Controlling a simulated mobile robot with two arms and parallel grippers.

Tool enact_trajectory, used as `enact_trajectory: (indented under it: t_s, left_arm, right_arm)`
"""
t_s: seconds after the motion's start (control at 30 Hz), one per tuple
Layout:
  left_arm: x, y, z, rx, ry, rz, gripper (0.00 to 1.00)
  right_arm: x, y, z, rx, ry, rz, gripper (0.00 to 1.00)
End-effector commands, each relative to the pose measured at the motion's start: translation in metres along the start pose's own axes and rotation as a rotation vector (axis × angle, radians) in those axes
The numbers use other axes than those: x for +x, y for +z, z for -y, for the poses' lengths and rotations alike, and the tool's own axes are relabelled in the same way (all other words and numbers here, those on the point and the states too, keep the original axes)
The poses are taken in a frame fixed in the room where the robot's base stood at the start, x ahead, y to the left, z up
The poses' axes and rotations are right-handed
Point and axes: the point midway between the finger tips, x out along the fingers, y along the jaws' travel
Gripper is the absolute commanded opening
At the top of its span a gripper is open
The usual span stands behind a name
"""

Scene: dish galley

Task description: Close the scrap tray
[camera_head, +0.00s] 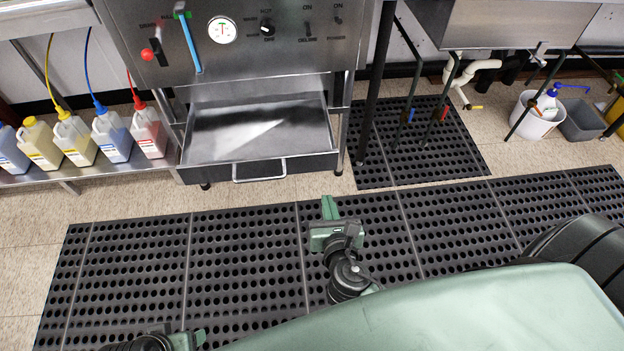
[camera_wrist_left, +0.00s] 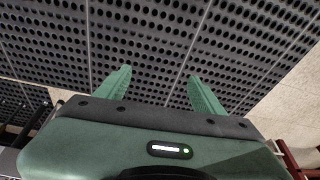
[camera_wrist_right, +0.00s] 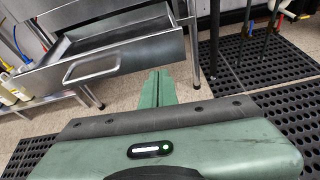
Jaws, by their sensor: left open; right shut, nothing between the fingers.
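The scrap tray (camera_head: 258,133) is a wide metal drawer under the dish machine, pulled out, with a bar handle (camera_head: 259,172) on its front. It looks empty. It also shows in the right wrist view (camera_wrist_right: 140,62), handle at left. My right gripper (camera_head: 330,208) is shut and empty, above the floor mat, in front of the tray and to the right of the handle, not touching it. My left gripper (camera_wrist_left: 158,88) is open and empty over the black mat in the left wrist view; only part of it shows at the bottom of the head view.
Several coloured jugs (camera_head: 110,135) stand on a low shelf left of the tray. Black perforated mats (camera_head: 245,250) cover the floor ahead. A sink (camera_head: 515,24) with pipes, a white bucket (camera_head: 538,117) and a grey bin (camera_head: 581,121) are at right.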

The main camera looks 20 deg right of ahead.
Motion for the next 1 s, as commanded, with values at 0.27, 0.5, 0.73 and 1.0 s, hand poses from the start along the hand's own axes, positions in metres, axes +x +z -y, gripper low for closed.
enact_trajectory:
  t_s: [0.27,0.5,0.73,1.0]
  left_arm:
    - [-0.018,-0.001,0.001,-0.001,-0.003,-0.014,0.69]
    - [-0.045,0.0,0.002,-0.003,-0.005,-0.029,0.69]
    - [-0.039,0.003,0.002,-0.003,-0.005,-0.03,0.69]
    - [-0.034,0.004,0.002,-0.003,-0.005,-0.03,0.69]
  right_arm:
    - [0.012,0.018,-0.001,-0.076,-0.007,0.058,0.0]
    - [0.061,0.019,-0.001,-0.073,-0.007,0.058,0.0]
    - [0.107,0.024,-0.001,-0.071,-0.006,0.057,0.0]
    - [0.132,0.034,-0.002,-0.072,-0.005,0.054,0.0]
